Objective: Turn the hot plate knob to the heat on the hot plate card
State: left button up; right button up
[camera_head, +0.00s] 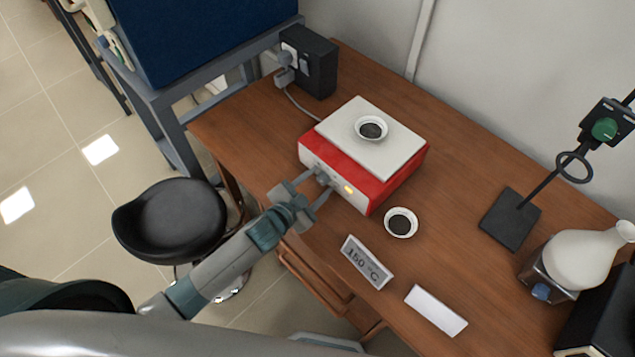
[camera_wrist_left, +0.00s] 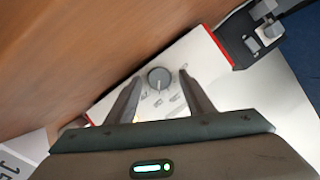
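The hot plate (camera_head: 398,168) is red with a white top and a white front panel, and stands on the wooden table. Its round grey knob (camera_wrist_left: 159,79) shows in the left wrist view with a pale pointer line and small marks around it. In the head view the knob (camera_head: 323,178) is partly hidden by my left gripper (camera_head: 318,185). My left gripper is open, its two fingers apart on either side of the knob in the wrist view; I cannot tell if they touch it. The card (camera_head: 367,262) reads "150 °C" and stands in front of the hot plate. My right gripper is out of view.
One small dish (camera_head: 371,128) sits on the plate, another (camera_head: 401,222) on the table. A blank white card (camera_head: 436,310), a stand (camera_head: 511,219) and a white flask (camera_head: 585,260) are to the right. A black socket box (camera_head: 309,61) is behind. A stool (camera_head: 170,220) is left.

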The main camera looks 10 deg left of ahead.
pick_arm(q)
jog(key=b+v, duration=0.3)
jog(key=v, duration=1.4)
jog(key=shift+s+b, duration=0.2)
jog(key=shift+b, duration=0.2)
jog(key=shift+a, duration=0.15)
